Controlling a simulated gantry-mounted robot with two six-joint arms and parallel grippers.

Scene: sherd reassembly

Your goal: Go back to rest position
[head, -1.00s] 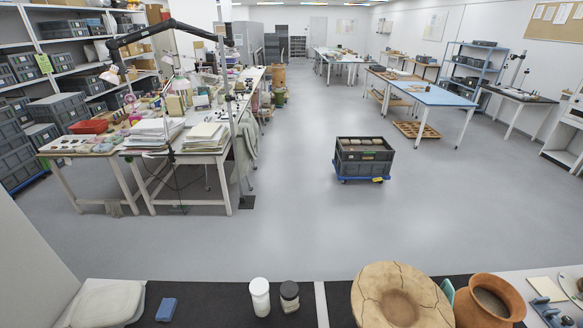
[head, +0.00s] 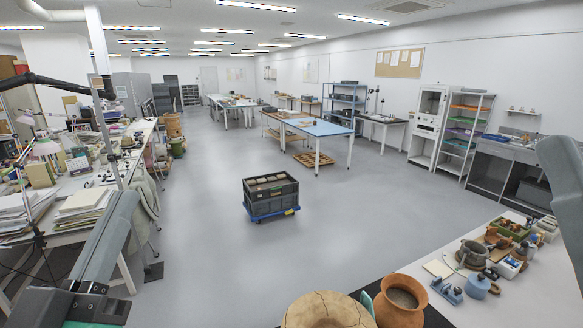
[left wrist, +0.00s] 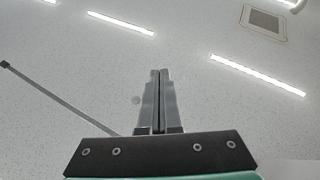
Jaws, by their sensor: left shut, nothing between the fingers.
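My left gripper (head: 123,200) stands at the lower left of the head view, pointing up, in front of the cluttered worktable. In the left wrist view the fingers (left wrist: 160,74) are pressed together with nothing between them, against the ceiling. A grey part of my right arm (head: 566,180) shows at the right edge of the head view; its gripper does not show. The cracked tan pottery vessel (head: 325,312) is at the bottom edge, partly cut off. An orange-brown pot (head: 402,304) stands beside it. Neither gripper touches them.
A white bench top (head: 425,272) at lower right holds several small tools and pots. A grey crate (head: 271,196) sits on a blue dolly on open floor (head: 330,210). The cluttered worktable (head: 75,205) is at left. Blue-topped table (head: 318,128) and shelves stand farther back.

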